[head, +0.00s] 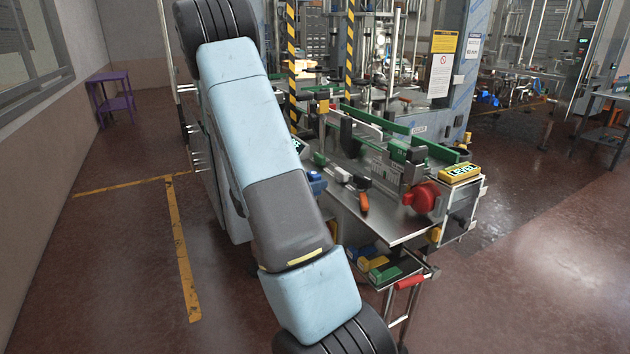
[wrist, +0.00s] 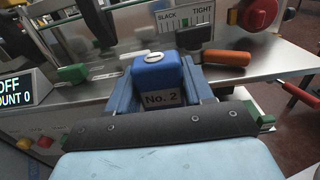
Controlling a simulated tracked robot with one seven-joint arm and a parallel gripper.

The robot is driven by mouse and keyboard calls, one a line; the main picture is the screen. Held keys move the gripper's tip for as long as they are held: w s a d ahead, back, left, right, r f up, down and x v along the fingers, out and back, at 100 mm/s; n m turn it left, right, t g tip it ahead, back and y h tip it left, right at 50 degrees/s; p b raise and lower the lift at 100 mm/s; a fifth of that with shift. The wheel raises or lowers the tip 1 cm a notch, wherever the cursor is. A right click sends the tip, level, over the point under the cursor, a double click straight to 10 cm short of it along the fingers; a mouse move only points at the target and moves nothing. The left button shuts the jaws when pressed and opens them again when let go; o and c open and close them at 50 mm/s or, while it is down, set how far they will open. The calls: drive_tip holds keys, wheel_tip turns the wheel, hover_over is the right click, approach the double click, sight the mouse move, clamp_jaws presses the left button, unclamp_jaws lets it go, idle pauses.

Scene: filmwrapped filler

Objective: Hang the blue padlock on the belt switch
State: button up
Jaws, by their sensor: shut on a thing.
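The blue padlock (wrist: 155,73), labelled "No. 2", sits between the two blue-grey fingers of my gripper (wrist: 168,84) in the wrist view. A round slotted disc shows on its top; I see no shackle. My gripper is shut on it, over the near edge of the steel worktop. In the head view a small blue shape (head: 317,183) beside my arm seems to be the padlock; my arm hides most of the gripper. No part is plainly marked as the belt switch. A display (wrist: 14,88) reading "OFF" and "COUNT 0" is at the left, with red and yellow buttons (wrist: 30,139) below.
The steel worktop (head: 395,232) holds an orange-handled tool (head: 363,203), a red round part (head: 422,198) and a yellow "LEVEL" block (head: 460,172). A SLACK–TIGHT scale (wrist: 185,20) stands behind the padlock. Coloured blocks (head: 378,266) lie on a lower shelf.

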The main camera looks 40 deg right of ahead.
wheel_tip(320, 180, down, 9)
drive_tip(key=shift+r, duration=0.15)
idle(1.4)
drive_tip(key=shift+f, duration=0.4)
idle(1.1)
drive_tip(key=o, duration=1.3)
drive_tip(key=shift+o, duration=0.2)
drive_tip(key=shift+w+a, duration=0.1)
drive_tip(key=shift+a, duration=0.05)
drive_tip(key=v, duration=1.3)
drive_tip(key=shift+a, duration=0.3)
